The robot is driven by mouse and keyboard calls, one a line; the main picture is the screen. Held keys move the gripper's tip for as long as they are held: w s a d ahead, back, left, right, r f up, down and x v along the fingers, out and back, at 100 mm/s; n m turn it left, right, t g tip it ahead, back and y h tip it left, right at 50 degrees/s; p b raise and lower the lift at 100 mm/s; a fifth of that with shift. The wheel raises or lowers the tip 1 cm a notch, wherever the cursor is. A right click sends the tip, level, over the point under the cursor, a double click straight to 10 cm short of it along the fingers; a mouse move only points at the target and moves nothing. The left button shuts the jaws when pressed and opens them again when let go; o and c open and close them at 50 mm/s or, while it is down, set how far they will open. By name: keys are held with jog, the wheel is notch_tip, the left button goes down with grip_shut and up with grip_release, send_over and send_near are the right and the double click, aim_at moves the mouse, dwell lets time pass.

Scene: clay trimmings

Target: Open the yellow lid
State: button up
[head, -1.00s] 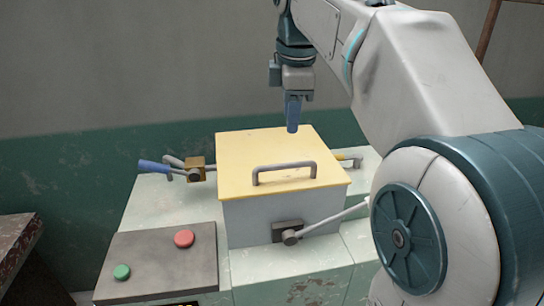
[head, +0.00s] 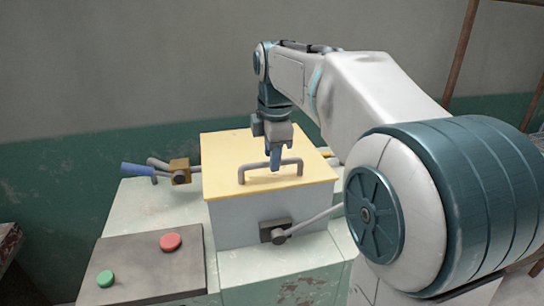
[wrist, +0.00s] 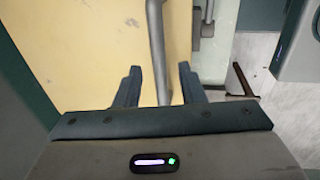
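The yellow lid (head: 226,150) lies flat and closed on top of a grey box (head: 236,219). A grey bar handle (head: 292,162) stands up along the lid's near right part. My gripper (head: 276,166) points down at the middle of this handle. In the wrist view my gripper (wrist: 160,78) is open, with one finger on each side of the handle bar (wrist: 156,40). A gap shows between the bar and both fingers. The lid (wrist: 85,50) fills the left of that view.
A dark panel (head: 135,263) at front left carries a red button (head: 171,242) and a green button (head: 105,278). A lever with a blue grip (head: 138,169) sticks out left of the box. A grey lever (head: 312,219) is on the box's front. A wall stands behind.

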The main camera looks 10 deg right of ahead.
jog(key=shift+f, duration=0.45)
